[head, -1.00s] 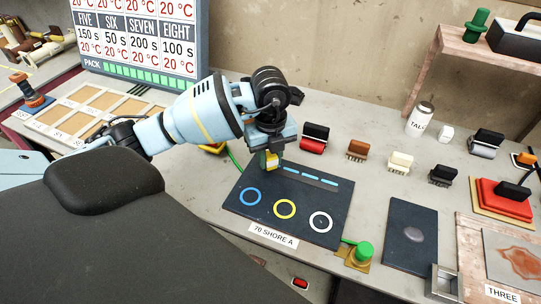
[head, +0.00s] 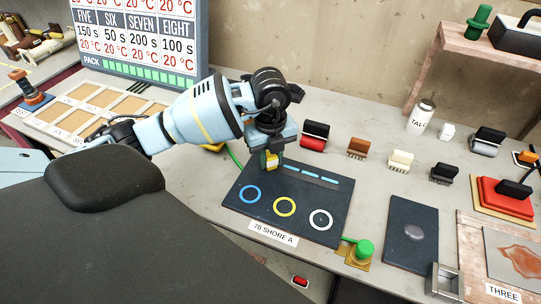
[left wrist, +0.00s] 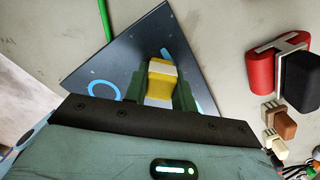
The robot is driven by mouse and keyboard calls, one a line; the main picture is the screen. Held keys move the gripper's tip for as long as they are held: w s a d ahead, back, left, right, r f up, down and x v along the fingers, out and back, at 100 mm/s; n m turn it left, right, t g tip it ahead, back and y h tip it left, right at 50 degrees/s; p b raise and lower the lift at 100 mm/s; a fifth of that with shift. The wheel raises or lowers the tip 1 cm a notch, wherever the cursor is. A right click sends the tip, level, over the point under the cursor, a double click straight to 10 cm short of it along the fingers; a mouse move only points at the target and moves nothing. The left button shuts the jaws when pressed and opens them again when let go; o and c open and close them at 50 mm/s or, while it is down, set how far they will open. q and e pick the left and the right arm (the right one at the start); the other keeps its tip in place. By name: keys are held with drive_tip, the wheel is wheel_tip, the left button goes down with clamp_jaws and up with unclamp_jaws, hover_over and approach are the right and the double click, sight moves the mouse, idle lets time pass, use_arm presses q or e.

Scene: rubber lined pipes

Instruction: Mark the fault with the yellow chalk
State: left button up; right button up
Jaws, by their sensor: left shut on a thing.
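My left gripper (head: 271,160) is shut on a yellow block with pale bands, which looks like the yellow chalk (left wrist: 159,85). It holds the chalk at the far left corner of a dark panel (head: 263,195). I cannot tell whether the chalk touches the panel. My right gripper is not in view.
Right of the panel stand a green knob (head: 364,250) and a dark plate with a grey spot (head: 413,233). Behind it are a red and black roller (head: 314,137), several brushes and a talc bottle (head: 420,117). A lit board (head: 140,40) stands at the back left.

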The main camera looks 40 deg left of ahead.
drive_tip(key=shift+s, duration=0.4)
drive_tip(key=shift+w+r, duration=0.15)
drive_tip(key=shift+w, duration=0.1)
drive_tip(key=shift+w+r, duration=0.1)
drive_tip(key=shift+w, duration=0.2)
use_arm(q)
drive_tip(key=shift+s+f, duration=0.1)
drive_tip(key=shift+f, duration=0.05)
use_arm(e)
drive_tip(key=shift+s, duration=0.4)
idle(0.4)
use_arm(q)
drive_tip(key=shift+f, duration=0.1)
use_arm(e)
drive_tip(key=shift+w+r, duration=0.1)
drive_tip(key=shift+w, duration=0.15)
use_arm(q)
drive_tip(key=shift+p, duration=0.3)
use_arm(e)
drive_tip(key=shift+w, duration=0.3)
use_arm(q)
drive_tip(key=shift+s+f, duration=0.1)
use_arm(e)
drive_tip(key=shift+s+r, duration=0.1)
use_arm(q)
drive_tip(key=shift+d, duration=0.1)
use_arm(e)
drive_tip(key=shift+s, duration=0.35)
